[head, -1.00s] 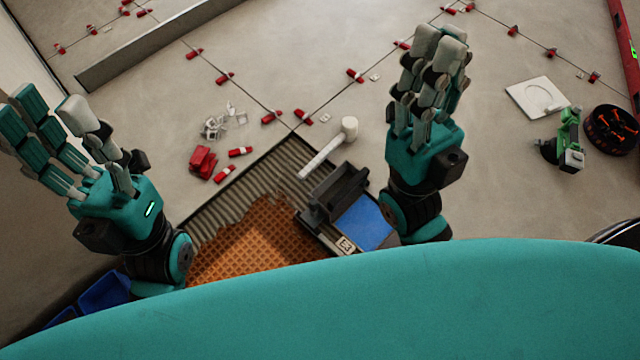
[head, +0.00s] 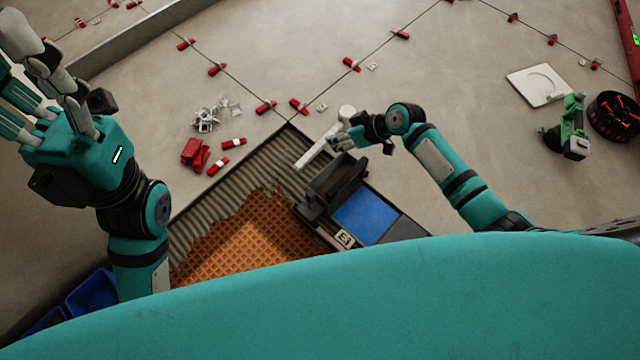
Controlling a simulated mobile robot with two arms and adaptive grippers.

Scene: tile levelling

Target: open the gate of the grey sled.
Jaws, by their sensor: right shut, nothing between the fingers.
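The grey sled (head: 405,229) sits at the lower middle of the head view, at the edge of the ribbed adhesive bed. It has a blue floor panel (head: 365,216) and a small marked plate at its near corner. A dark raised part (head: 336,181), which looks like the gate, stands upright across its left end. My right gripper (head: 340,142) is shut and empty, just beyond the raised part and close to the white mallet. I cannot tell whether it touches either. My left gripper (head: 30,90) is open at the far left, away from the sled.
The white mallet (head: 318,154) lies behind the sled. Red wedges (head: 194,153) and pale clips (head: 207,119) lie on the tiles to its left. A green tool (head: 573,127), a white tile (head: 537,84) and a black bucket (head: 613,116) are at the right.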

